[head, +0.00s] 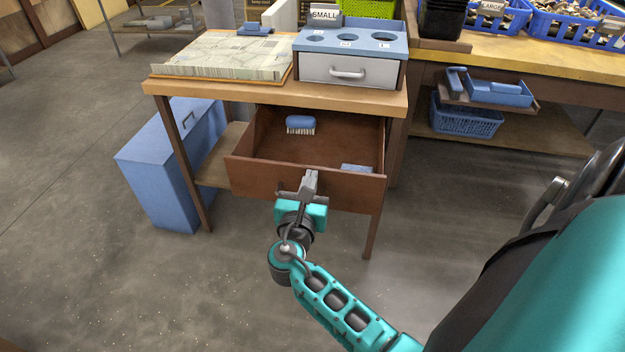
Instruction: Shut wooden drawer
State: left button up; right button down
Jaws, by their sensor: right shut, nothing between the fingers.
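The wooden drawer (255,174) hangs open beneath the wooden table (200,91), pulled out toward me. Inside it lie a blue brush (300,124) with pale bristles near the back and a second blue item (357,168) near the front right. My right gripper (309,183) is shut and empty, at the middle of the drawer's front panel. Its fingertips overlap the panel's upper edge in the picture; I cannot tell if they touch it. The drawer's handle is not visible. My left gripper is not in view.
On the table stand a map-like board (225,55) and a blue-topped box (350,69) with a white drawer. A blue cabinet (160,170) stands at the left. A bench with blue crates (467,118) is at the right. The floor in front is clear.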

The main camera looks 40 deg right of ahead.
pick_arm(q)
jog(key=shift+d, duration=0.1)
pick_arm(e)
jog(key=shift+w+d, duration=0.1)
dwell(0.4)
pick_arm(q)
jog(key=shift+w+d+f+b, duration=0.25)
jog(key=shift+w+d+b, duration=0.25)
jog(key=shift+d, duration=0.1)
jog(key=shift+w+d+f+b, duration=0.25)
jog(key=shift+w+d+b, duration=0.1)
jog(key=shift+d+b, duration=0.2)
pick_arm(e)
jog(key=x, duration=2.1)
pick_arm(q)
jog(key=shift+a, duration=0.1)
